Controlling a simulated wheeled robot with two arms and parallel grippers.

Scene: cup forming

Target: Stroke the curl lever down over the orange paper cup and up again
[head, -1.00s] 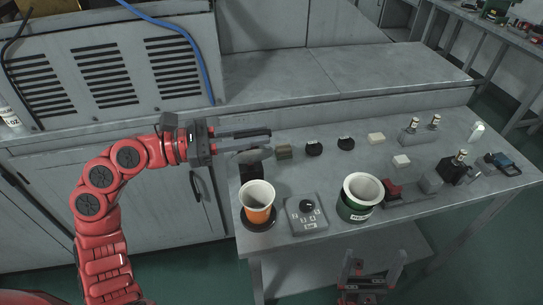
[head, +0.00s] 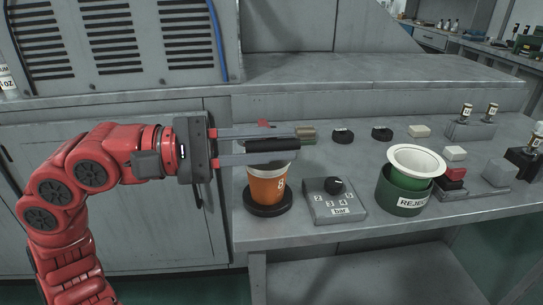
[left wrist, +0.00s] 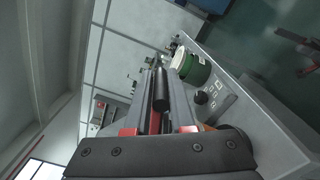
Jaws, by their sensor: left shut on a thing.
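The orange paper cup (head: 267,188), marked 8, stands upright on a round black base (head: 268,208) at the table's left front. The left wrist view shows the handle (left wrist: 161,90) between the two fingers. What looks like my right gripper (left wrist: 303,52) is small above the green floor in that view; its jaws are unclear.
A grey dial box marked bar (head: 334,203) stands right of the cup. Black knobs (head: 343,136) and small blocks stand behind. The table's front edge is close to the cup.

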